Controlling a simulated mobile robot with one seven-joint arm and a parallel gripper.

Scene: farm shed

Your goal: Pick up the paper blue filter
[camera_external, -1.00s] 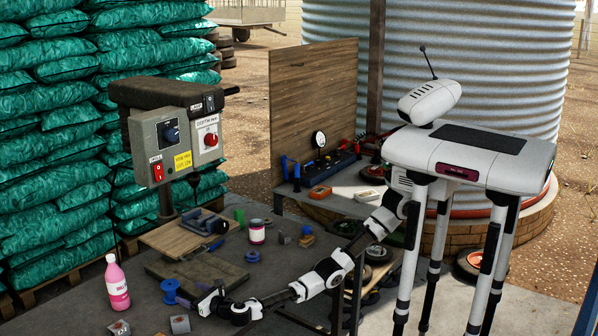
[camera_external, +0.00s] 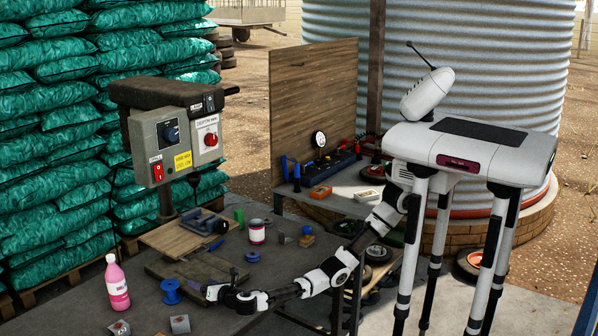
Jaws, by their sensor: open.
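One is a blue spool-shaped piece (camera_external: 171,291) near the front, left of my gripper (camera_external: 217,281). The other is a small blue round piece (camera_external: 253,256), behind and to the right of my gripper. I cannot tell whether either is the paper blue filter. My gripper is open, low over the front of the bench, with its fingers apart. It touches neither blue piece, and I see nothing held in it.
A pink bottle (camera_external: 117,286) stands at the left. Wooden boards (camera_external: 178,238) lie below the drill press (camera_external: 175,130). A white and red tin (camera_external: 257,233) stands further back. Small metal blocks (camera_external: 180,324) lie at the front edge. A second bench (camera_external: 345,185) holds a gauge and tools.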

